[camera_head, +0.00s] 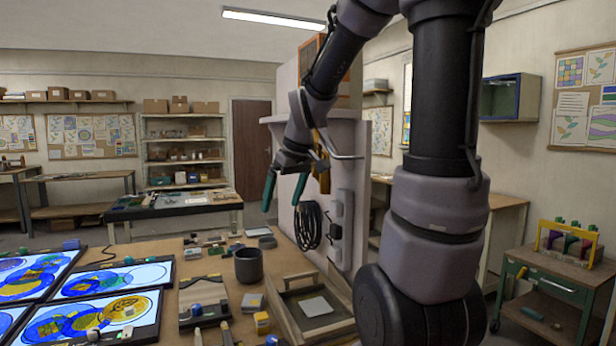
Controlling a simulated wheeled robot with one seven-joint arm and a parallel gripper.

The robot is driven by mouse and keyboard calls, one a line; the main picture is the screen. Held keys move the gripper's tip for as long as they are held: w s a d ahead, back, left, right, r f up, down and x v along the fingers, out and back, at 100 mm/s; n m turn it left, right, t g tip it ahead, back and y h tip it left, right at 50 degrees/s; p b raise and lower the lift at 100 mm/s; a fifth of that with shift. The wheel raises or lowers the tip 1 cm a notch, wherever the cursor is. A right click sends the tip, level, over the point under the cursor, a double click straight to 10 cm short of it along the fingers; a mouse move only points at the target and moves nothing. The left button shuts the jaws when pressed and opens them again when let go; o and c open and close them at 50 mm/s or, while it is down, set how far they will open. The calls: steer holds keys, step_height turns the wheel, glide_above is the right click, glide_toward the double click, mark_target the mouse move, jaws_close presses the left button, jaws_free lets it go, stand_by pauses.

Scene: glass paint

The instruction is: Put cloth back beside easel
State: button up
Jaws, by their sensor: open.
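My gripper (281,206) hangs in the air above the far right part of the workbench (160,250). Its two green-tipped fingers are apart, with nothing seen between them. A flat light-grey square (315,306) lies in a shallow wooden tray (283,318) at the bench's right front; I cannot tell whether it is the cloth. My gripper is well above and behind it. Lit panels with blue and yellow painted glass (100,322) stand at the left; I cannot tell which of them is the easel. My arm hides part of the right side.
A dark cup (248,265) stands on the bench behind the tray. Several small tools, blocks and brushes crowd the middle. A tall pale cabinet (345,180) with a black coiled cable stands close behind my gripper. A green cart (550,290) is at the right.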

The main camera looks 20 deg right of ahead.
steer(key=s+r+m+t, duration=0.1)
steer(key=s+r+m, duration=0.3)
steer(key=s, duration=0.3)
steer(key=s+r+m+t, duration=0.1)
steer(key=s+r+m, duration=0.2)
steer(key=s, duration=0.4)
steer(key=shift+s+d+r+m+t, duration=0.2)
steer(key=shift+s+r+m+t, duration=0.1)
steer(key=shift+s+r+m, duration=0.15)
steer(key=shift+w, duration=0.1)
